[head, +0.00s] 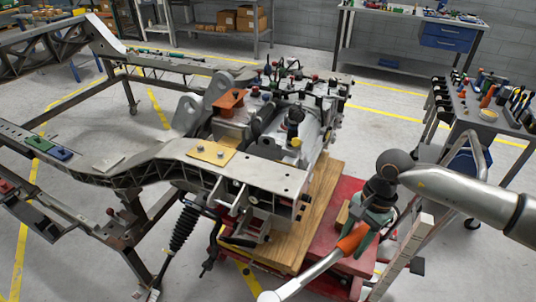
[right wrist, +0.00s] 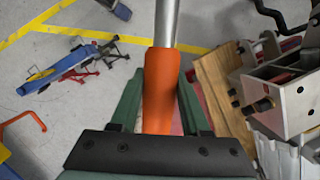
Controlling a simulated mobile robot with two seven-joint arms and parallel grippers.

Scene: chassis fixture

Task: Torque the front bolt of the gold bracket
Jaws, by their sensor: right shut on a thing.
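The gold bracket (head: 208,152) is a flat plate on top of the chassis rail (head: 165,168). Two small bolt heads show on it, one at its left part (head: 200,148) and one nearer its right part (head: 220,155). My right gripper (head: 360,232) is shut on the orange handle of a torque wrench (head: 312,275). The wrench's metal shaft points down and left, with its head at the bottom edge. In the right wrist view the orange handle (right wrist: 160,88) lies between the green fingers. The wrench is apart from the bracket. My left gripper is out of view.
An engine block (head: 300,125) fills the middle beyond the rail. A wooden board (head: 308,228) on a red lift stand (head: 345,262) lies between wrench and rail. A tool cart (head: 480,115) stands at right. An orange bracket (head: 231,100) sits beyond the gold one.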

